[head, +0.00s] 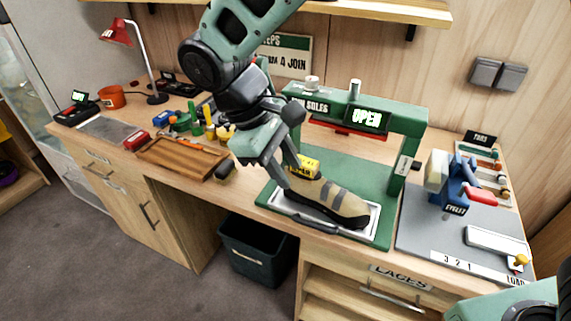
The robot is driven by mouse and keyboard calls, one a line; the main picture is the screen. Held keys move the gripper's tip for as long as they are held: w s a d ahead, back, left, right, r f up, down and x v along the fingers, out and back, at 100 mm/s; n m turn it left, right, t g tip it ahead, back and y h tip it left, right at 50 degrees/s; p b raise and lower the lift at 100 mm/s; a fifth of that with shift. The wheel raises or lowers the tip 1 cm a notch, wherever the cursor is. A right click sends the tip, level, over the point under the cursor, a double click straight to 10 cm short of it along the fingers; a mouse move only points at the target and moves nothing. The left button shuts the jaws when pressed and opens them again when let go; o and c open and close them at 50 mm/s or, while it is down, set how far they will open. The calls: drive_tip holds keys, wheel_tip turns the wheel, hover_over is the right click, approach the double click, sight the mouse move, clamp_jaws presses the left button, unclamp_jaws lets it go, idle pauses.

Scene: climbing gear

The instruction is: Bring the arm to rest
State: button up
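My gripper (281,178) hangs at the end of my green and black arm, pointing down over the workbench. Its fingers are at the heel end of a tan and black climbing shoe (338,201) with grey straps and a yellow tag. The shoe lies on a white-edged tray (368,229) in the green press (408,150), whose display reads OPEN. The view does not show whether the fingers touch the shoe, nor whether they are open or shut.
A wooden tray (165,160), small tools and bottles, and a red lamp (118,33) stand to the left. A blue eyelet device (452,184) sits on a grey mat (425,229) at right. A shelf (375,13) runs above. A dark bin (256,249) stands below the bench.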

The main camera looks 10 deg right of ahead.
drive_tip(key=s+d+m+y, duration=0.1)
drive_tip(key=s+d, duration=0.3)
drive_tip(key=s, duration=0.4)
drive_tip(key=s+d+m+y, duration=0.2)
drive_tip(key=s+d+y, duration=0.2)
drive_tip(key=s, duration=0.4)
drive_tip(key=shift+s+d+r+t+y, duration=0.2)
drive_tip(key=shift+d+r+t+y, duration=0.1)
drive_tip(key=shift+t, duration=0.1)
